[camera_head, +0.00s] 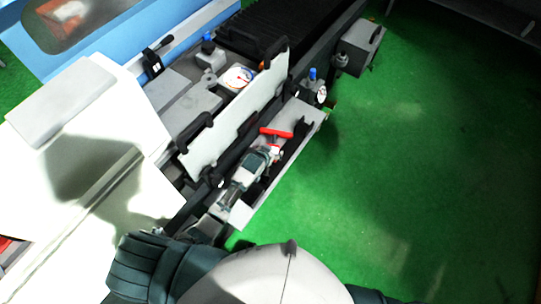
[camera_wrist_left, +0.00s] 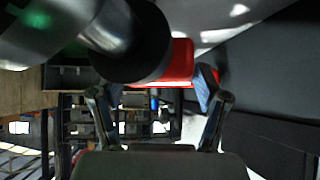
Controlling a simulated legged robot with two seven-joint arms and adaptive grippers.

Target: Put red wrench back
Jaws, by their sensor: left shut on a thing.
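The red wrench (camera_head: 276,132) shows in the head view as a short red bar at the tip of my left gripper (camera_head: 268,152), above the long grey tray on the machine's front. My left gripper is shut on it. In the left wrist view the red wrench (camera_wrist_left: 181,62) lies across the fingertips of the left gripper (camera_wrist_left: 158,88), partly hidden by a dark round part in front. I cannot tell whether the wrench touches the tray. My right gripper is not in view.
The narrow grey tray (camera_head: 303,143) runs along the front of the machine, beside an upright grey panel (camera_head: 235,115) with black handles. A blue-capped valve with a gauge (camera_head: 320,93) stands at the tray's far end. Green floor (camera_head: 420,160) is clear to the right.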

